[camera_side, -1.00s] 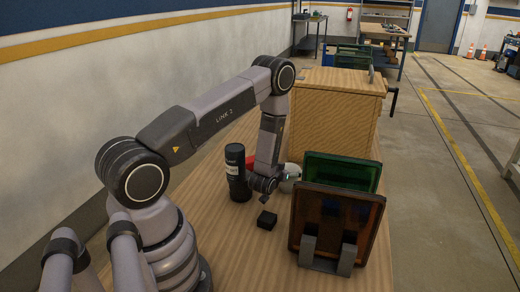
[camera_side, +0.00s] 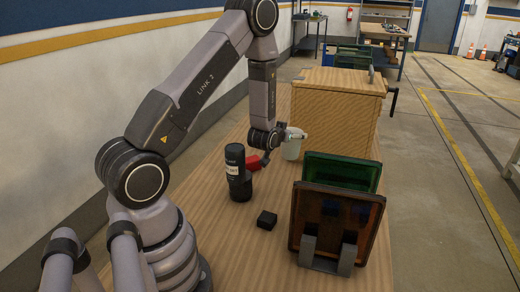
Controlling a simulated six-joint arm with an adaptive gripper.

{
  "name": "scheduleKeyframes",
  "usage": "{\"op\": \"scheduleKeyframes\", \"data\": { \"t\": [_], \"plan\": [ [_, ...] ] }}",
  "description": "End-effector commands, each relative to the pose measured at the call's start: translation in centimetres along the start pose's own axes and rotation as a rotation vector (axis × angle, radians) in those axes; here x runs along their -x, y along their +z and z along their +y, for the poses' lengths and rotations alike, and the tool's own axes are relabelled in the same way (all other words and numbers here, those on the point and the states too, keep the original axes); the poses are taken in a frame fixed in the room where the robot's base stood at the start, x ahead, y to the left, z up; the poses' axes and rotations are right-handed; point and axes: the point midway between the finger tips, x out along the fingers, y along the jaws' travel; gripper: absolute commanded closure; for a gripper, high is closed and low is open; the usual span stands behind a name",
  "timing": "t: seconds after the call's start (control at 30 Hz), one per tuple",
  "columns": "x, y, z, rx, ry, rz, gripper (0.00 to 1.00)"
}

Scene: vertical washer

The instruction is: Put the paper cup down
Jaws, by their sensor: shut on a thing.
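The paper cup (camera_side: 291,150) is a small whitish cup in front of the wooden box. My gripper (camera_side: 292,133) is at its upper part and shut on it. The cup appears held above the table, roughly upright. The fingers are small in this view, and part of the grip is hidden by my wrist.
A black bottle (camera_side: 238,174) stands on the wooden table (camera_side: 215,255), with a red object (camera_side: 253,163) beside it. A black block (camera_side: 266,220) lies nearer. Amber (camera_side: 335,218) and green (camera_side: 372,178) panels stand in a rack at right. A wooden box (camera_side: 335,115) stands behind.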

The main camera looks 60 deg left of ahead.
Motion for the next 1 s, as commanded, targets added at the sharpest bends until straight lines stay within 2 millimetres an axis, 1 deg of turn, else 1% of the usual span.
{"op": "scheduleKeyframes", "data": {
  "t": [0.03, 0.1, 0.27, 0.57, 0.67, 0.77, 0.8, 0.87, 0.9, 1.0],
  "plan": [
    [0.3, -1.1, 0.0, 0.001, 0.0, 0.004, 0.37],
    [0.9, -2.4, 0.0, 0.002, 0.0, 0.005, 0.37],
    [1.8, -4.9, 0.0, 0.001, 0.001, 0.004, 0.37],
    [0.8, -5.0, -6.8, 0.017, -0.045, 0.004, 0.37],
    [0.8, -5.1, -9.7, 0.022, -0.062, 0.005, 0.37],
    [1.0, -5.0, -13.1, 0.031, -0.083, 0.006, 0.37],
    [1.2, -4.9, -14.6, 0.034, -0.092, 0.006, 0.37],
    [1.6, -4.8, -16.7, 0.038, -0.104, 0.005, 0.37],
    [1.9, -4.7, -18.1, 0.041, -0.112, 0.005, 0.37],
    [2.6, -4.4, -20.9, 0.047, -0.129, 0.004, 0.37]
  ]
}}
